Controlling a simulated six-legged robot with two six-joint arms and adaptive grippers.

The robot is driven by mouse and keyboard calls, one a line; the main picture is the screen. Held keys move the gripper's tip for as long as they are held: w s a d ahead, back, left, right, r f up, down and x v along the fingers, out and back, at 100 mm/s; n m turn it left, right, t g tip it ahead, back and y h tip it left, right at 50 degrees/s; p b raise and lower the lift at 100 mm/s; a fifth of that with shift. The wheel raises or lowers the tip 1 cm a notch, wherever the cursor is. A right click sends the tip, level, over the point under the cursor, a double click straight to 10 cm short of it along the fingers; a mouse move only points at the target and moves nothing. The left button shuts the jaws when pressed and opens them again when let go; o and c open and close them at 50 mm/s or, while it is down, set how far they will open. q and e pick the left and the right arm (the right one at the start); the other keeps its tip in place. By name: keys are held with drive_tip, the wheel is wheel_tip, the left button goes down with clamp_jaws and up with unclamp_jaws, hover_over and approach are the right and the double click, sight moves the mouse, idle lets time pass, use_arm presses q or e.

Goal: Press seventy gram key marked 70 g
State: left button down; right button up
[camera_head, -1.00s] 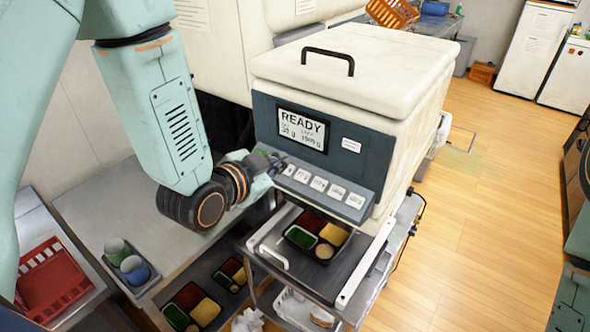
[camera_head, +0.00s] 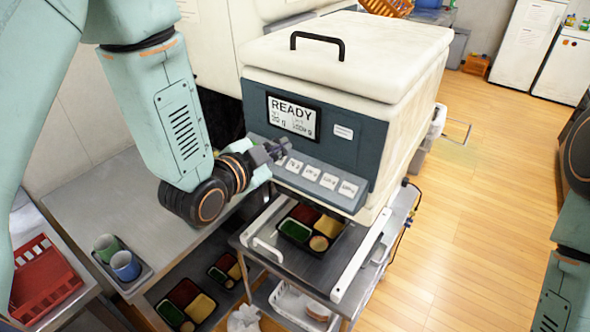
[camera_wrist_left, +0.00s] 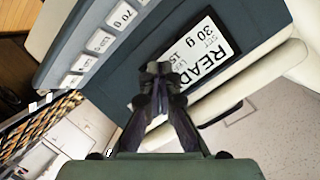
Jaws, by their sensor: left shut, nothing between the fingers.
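The dispensing machine (camera_head: 352,160) has a dark front panel with a screen (camera_head: 292,117) reading READY; the wrist view shows the screen (camera_wrist_left: 199,62) with 30 g on it. Below it is a sloped row of white keys. The key marked 70 g (camera_wrist_left: 122,15) shows at the top of the wrist view, at one end of the visible row. My left gripper (camera_head: 282,147) is shut and empty, in front of the panel at the left end of the key row. In the wrist view its fingertips (camera_wrist_left: 159,70) are together, over the panel beside the screen. My right gripper is not in view.
A bento tray (camera_head: 309,228) lies on the cart under the machine. Other trays sit on a lower shelf at left. Two cups (camera_head: 124,265) and a red basket (camera_head: 42,280) stand at left.

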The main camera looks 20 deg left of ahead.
sight(295, 166)
use_arm(q)
drive_tip(key=shift+w+d+f+b, duration=0.2)
drive_tip(key=shift+w+f+b, duration=0.3)
drive_tip(key=shift+f, duration=0.35)
drive_tip(key=shift+w+d+f+b, duration=0.15)
drive_tip(key=shift+w+f+b, duration=0.25)
drive_tip(key=shift+f+b, duration=0.4)
drive_tip(key=shift+w+d+f+b, duration=0.2)
drive_tip(key=shift+w+f+b, duration=0.25)
drive_tip(key=shift+f, duration=0.5)
drive_tip(key=shift+s+a, duration=0.1)
drive_tip(key=shift+a, duration=0.1)
drive_tip(key=shift+d, duration=0.15)
drive_tip(key=shift+f, duration=0.1)
drive_tip(key=shift+w+f+b, duration=0.2)
drive_tip(key=shift+f+b, duration=0.05)
drive_tip(key=shift+b, duration=0.05)
